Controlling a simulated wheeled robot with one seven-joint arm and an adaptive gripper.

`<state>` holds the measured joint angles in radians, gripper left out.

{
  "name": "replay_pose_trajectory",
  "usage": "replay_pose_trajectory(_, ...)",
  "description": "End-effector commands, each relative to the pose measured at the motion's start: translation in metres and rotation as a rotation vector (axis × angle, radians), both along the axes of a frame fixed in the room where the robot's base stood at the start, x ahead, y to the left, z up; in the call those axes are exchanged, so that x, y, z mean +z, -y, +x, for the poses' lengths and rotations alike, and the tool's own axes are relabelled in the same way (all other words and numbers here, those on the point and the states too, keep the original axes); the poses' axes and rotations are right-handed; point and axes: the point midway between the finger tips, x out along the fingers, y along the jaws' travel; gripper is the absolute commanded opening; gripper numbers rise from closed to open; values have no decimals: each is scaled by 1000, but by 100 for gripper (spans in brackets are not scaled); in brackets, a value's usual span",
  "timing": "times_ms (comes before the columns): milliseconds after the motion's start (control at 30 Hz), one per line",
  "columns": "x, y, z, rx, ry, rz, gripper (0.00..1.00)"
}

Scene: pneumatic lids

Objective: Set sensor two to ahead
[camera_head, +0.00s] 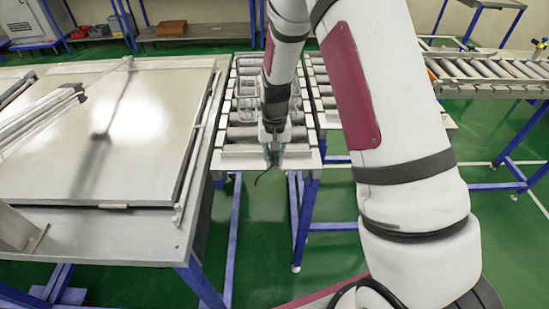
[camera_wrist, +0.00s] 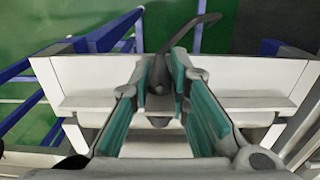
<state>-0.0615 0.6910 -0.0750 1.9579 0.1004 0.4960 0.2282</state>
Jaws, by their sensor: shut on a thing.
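A small dark sensor (camera_wrist: 158,84) with a curved black cable sits at the near end of the roller conveyor (camera_head: 245,161), at the white end plate (camera_wrist: 90,78). My gripper (camera_wrist: 163,76) is shut on it, with teal finger pads on both sides of its body. In the head view my gripper (camera_head: 273,156) is at that end plate, and the black cable (camera_head: 264,177) hangs out below it toward me. The sensor body is mostly hidden by the fingers in the head view. I cannot read any number on it.
A large table with a shiny metal lid (camera_head: 120,125) stands close on the left. A second roller conveyor (camera_head: 490,72) runs off to the right. Blue legs (camera_head: 304,215) stand below the conveyor end. Green floor (camera_head: 330,262) lies in front. Red and brown bins (camera_head: 171,27) sit at the back.

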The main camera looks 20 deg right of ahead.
Motion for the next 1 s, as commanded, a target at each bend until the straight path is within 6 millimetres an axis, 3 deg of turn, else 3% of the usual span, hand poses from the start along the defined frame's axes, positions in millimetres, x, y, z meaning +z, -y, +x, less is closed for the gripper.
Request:
replay_pose_trajectory(67,0,0,0,-1,0,0,0)
replay_pose_trajectory(100,0,0,0,-1,0,0,26)
replay_pose_trajectory(167,0,0,0,-1,0,0,37)
replay_pose_trajectory(567,7,0,1,-1,2,0,37)
replay_pose_trajectory(1000,87,0,1,-1,3,1,37)
